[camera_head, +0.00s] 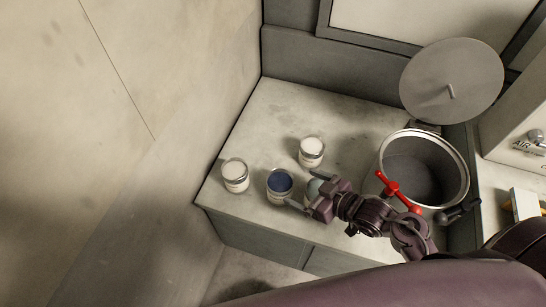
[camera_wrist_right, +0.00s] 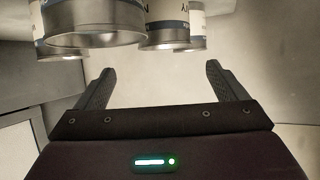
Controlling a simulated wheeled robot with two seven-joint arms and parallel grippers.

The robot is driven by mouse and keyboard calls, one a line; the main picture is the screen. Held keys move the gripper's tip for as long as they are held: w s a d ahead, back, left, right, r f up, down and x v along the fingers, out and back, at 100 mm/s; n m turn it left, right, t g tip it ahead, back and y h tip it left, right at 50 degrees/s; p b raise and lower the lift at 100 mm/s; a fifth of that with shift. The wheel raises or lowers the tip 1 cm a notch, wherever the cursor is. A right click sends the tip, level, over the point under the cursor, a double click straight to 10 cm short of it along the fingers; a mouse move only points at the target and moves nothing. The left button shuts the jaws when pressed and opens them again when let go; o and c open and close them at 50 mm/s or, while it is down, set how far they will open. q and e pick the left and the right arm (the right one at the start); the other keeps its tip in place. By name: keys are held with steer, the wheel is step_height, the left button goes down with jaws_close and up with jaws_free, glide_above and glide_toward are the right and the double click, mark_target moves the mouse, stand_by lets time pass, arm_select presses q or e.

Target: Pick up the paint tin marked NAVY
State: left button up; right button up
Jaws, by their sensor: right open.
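A tin with a dark blue top (camera_head: 280,184) stands upright on the pale counter; no NAVY lettering is readable on it in the head view. White-topped tins stand to its left (camera_head: 235,174) and behind it to the right (camera_head: 312,151). A grey-green-topped tin (camera_head: 315,188) is partly hidden by my right gripper (camera_head: 306,197). That gripper is open, just right of the blue-topped tin. In the right wrist view, the spread fingers (camera_wrist_right: 163,85) have nothing between them. Several tins (camera_wrist_right: 95,28) show cropped along the top, their labels only partly readable. My left gripper is out of view.
A large open grey pot (camera_head: 465,170) with a red handle (camera_head: 390,186) stands right of the tins, near my right arm. A round grey lid (camera_head: 452,75) is raised behind it. The pale counter (camera_head: 270,110) is bare behind the tins; a wall borders its left.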

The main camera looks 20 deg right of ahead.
steer(key=x, duration=0.6)
steer(key=shift+a+f, duration=0.45)
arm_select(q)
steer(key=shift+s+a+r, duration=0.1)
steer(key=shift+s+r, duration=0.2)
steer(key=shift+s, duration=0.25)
arm_select(e)
steer(key=shift+r, duration=0.1)
steer(key=c, duration=1.8)
steer(key=shift+c, duration=0.2)
